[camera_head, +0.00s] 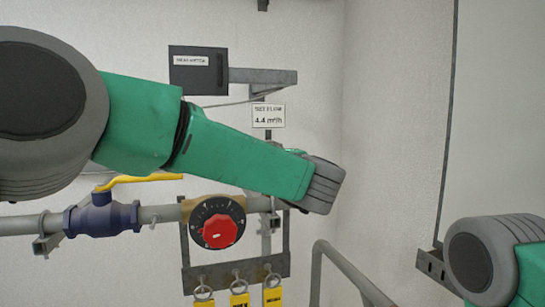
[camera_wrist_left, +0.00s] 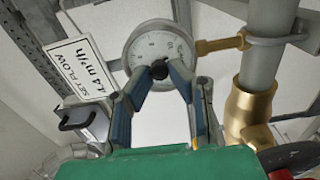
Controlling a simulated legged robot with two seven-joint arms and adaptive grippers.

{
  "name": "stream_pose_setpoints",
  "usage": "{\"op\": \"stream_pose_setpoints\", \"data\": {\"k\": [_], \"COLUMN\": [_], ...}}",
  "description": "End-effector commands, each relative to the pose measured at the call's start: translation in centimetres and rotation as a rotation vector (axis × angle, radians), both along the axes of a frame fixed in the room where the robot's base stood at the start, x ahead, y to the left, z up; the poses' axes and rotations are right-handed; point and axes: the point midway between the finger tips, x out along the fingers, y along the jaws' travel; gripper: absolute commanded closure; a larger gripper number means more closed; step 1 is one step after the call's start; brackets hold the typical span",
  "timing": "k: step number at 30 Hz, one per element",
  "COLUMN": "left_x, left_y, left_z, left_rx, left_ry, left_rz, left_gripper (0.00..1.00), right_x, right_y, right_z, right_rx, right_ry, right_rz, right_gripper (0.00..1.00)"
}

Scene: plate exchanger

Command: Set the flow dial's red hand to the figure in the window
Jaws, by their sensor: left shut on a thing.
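In the left wrist view the white-faced round flow dial (camera_wrist_left: 150,43) has a grey rim and a small black knob (camera_wrist_left: 159,69) at its centre. My left gripper (camera_wrist_left: 160,73) is shut on this knob. No red hand can be made out on the face, and the fingers cover its lower part. In the head view my left arm hides the dial and the fingers. The set-flow sign (camera_head: 268,116) reads 4.4 m³/h; it also shows tilted in the left wrist view (camera_wrist_left: 85,69). My right gripper is out of view.
Below my left arm, a black scale plate (camera_head: 204,207) carries a red knob (camera_head: 220,232). A blue valve (camera_head: 103,215) with a yellow lever sits on the pipe. Yellow tags (camera_head: 239,299) hang below. A grey rail (camera_head: 345,265) stands right. A brass fitting (camera_wrist_left: 250,108) is beside the dial.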

Motion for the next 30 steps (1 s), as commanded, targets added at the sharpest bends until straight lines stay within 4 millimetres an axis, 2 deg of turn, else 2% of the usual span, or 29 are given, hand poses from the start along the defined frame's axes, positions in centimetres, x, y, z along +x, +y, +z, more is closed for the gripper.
{"op": "stream_pose_setpoints", "data": {"k": [16,17,18,19,30], "left_x": [-0.05,-0.06,-0.05,-0.06,-0.54], "left_y": [-0.27,-0.28,-0.27,-0.25,-0.19], "left_z": [-0.4,-0.41,-0.41,-0.4,-0.1], "left_rx": [0.027,0.027,0.027,0.026,0.025], "left_ry": [0.015,0.015,0.015,0.015,0.01], "left_rz": [-0.007,-0.007,-0.006,-0.006,-0.003], "left_gripper": [1.0,0.8,0.66,0.64,0.64], "right_x": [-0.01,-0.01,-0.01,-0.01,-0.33], "right_y": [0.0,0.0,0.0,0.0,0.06], "right_z": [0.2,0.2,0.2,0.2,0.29], "right_rx": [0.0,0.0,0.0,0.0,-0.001], "right_ry": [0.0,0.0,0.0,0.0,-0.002], "right_rz": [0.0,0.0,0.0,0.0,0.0], "right_gripper": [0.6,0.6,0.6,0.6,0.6]}}
